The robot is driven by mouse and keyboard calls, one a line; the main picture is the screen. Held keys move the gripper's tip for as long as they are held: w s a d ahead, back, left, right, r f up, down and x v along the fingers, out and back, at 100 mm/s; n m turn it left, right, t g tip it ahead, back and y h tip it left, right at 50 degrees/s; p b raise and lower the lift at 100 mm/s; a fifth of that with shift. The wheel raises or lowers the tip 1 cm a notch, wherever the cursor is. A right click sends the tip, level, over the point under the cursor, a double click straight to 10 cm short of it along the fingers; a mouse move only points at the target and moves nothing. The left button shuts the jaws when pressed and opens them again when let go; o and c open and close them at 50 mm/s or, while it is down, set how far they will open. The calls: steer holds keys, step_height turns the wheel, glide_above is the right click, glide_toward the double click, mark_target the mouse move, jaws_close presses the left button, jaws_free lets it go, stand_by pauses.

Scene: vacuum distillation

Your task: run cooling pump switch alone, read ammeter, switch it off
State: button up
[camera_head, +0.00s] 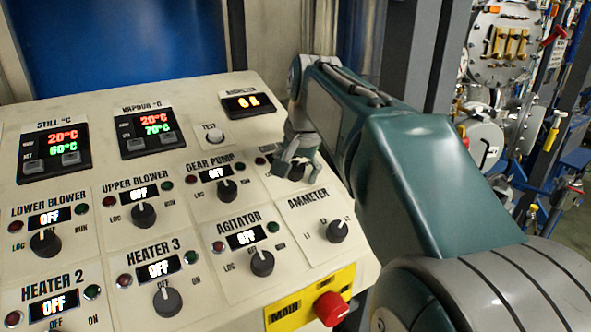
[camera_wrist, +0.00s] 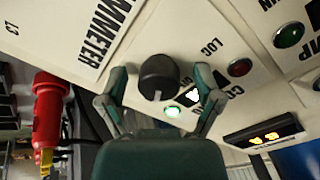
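The cooling pump switch is a round black knob (camera_wrist: 158,77) in the wrist view. Its panel is mostly hidden behind my gripper (camera_head: 298,155) in the head view. In the wrist view my gripper (camera_wrist: 160,105) has its fingers spread, one on each side of the knob; I cannot tell whether they touch it. A lamp (camera_wrist: 172,111) beside the knob looks bright pale green, and a red lamp (camera_wrist: 240,67) looks dim. The ammeter display (camera_head: 248,103) shows small orange digits, too small to read surely. The ammeter selector knob (camera_head: 337,231) is below my gripper.
The gear pump (camera_head: 227,190), agitator (camera_head: 262,262), heater 3 (camera_head: 167,301), upper blower (camera_head: 144,215) and lower blower (camera_head: 45,242) knobs are close by; their displays read OFF. A red knob (camera_head: 331,308) on a yellow plate is at the panel's lower edge.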

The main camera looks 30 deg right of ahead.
steer(key=v, duration=1.2)
steer(key=shift+a, duration=0.1)
